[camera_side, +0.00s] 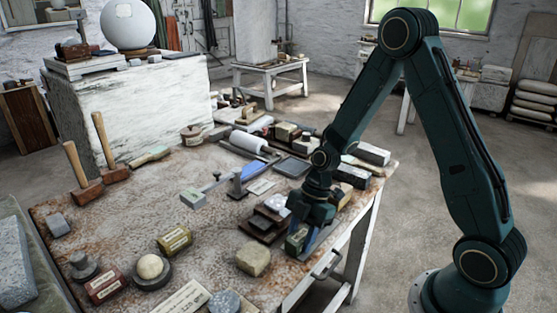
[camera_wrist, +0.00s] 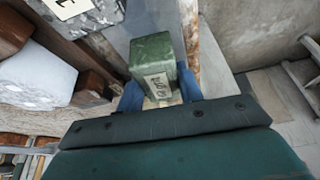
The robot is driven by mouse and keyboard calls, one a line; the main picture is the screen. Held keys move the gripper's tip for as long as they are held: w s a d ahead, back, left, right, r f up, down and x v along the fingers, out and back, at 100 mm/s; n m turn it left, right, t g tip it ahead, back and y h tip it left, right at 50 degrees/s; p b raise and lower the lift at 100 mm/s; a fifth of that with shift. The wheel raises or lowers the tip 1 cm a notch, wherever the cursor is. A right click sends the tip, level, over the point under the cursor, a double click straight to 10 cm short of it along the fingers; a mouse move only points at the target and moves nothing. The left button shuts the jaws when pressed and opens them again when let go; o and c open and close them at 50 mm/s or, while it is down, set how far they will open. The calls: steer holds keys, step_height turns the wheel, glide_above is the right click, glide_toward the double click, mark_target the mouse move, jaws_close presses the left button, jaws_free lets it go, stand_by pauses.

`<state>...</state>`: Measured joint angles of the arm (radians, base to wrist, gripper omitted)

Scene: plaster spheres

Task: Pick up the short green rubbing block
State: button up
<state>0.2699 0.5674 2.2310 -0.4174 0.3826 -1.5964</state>
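The short green block (camera_side: 297,239) is near the right edge of the table in the side view, partly hidden by my gripper. In the wrist view the green block (camera_wrist: 153,60) has a pale label with dark lettering on its near face. My gripper (camera_side: 306,240) is low over the table at the block. In the wrist view its blue fingers (camera_wrist: 160,94) stand on either side of the block's near end, with no clear gap. I cannot tell whether they press on it. The block's underside is hidden, so contact with the surface below is unclear.
Dark stacked blocks (camera_side: 266,218) lie just left of my gripper. A tan stone lump (camera_side: 253,260) and a yellow-green labelled block (camera_side: 174,239) are farther left. The table's edge with a drawer handle (camera_side: 327,265) is close on the right. Bare tabletop (camera_side: 215,250) shows left of the lump.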

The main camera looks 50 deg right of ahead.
mark_target(301, 235)
steer(key=c, duration=0.4)
steer(key=shift+r, duration=0.2)
steer(key=shift+c, duration=0.2)
step_height(301, 235, up, 20)
steer(key=shift+f, duration=0.15)
stand_by(0.6)
steer(key=o, duration=0.4)
steer(key=c, duration=0.3)
